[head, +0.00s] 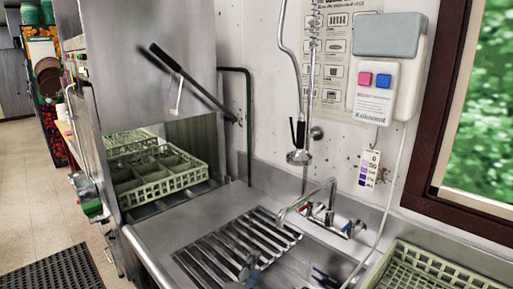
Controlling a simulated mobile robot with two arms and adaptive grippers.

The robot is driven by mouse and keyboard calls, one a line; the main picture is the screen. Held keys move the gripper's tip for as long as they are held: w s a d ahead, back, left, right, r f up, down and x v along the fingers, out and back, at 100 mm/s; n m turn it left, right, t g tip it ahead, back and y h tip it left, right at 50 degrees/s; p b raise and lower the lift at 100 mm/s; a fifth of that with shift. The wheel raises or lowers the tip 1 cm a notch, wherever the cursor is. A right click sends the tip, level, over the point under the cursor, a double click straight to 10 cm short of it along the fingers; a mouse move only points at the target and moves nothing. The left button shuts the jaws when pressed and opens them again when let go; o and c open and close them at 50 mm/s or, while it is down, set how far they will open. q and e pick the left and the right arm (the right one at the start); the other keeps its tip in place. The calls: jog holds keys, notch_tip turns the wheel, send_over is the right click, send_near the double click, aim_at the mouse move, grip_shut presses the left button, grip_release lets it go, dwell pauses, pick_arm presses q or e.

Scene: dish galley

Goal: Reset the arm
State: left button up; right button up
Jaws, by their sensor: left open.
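My left gripper (249,267) shows small at the bottom edge of the head view, over the front end of the slatted drain grate. It is open and I see nothing between its fingers. Most of it and its arm are cut off by the frame's edge.
The slatted grate (215,262) lies in the steel counter beside the faucet (318,208). A spray head (299,157) hangs above. A green rack (160,182) sits in the open dishwasher (150,75). Another green rack (440,270) is at lower right. Small blue and dark items (326,278) lie in the sink.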

pick_arm(q)
jog(key=s+a+f+n+g+y, duration=0.5)
jog(key=s+a+f+n+g, duration=0.1)
jog(key=s+a+f+n, duration=0.65)
jog(key=s+a+f+n+g, duration=0.3)
jog(key=s+a, duration=0.1)
jog(key=s, duration=0.5)
jog(key=s+a+f+n+g, duration=0.3)
jog(key=s+a+f+n, duration=0.1)
jog(key=s, duration=0.6)
notch_tip(320, 180, down, 29)
jog(key=s+g+b, duration=0.1)
jog(key=g+b, duration=0.1)
jog(key=s+a+f+b, duration=0.2)
jog(key=s+f, duration=1.4)
jog(key=f, duration=0.1)
jog(key=shift+s+a+m+g, duration=0.2)
jog(key=shift+s+m+g, duration=0.1)
jog(key=shift+m+g, duration=0.1)
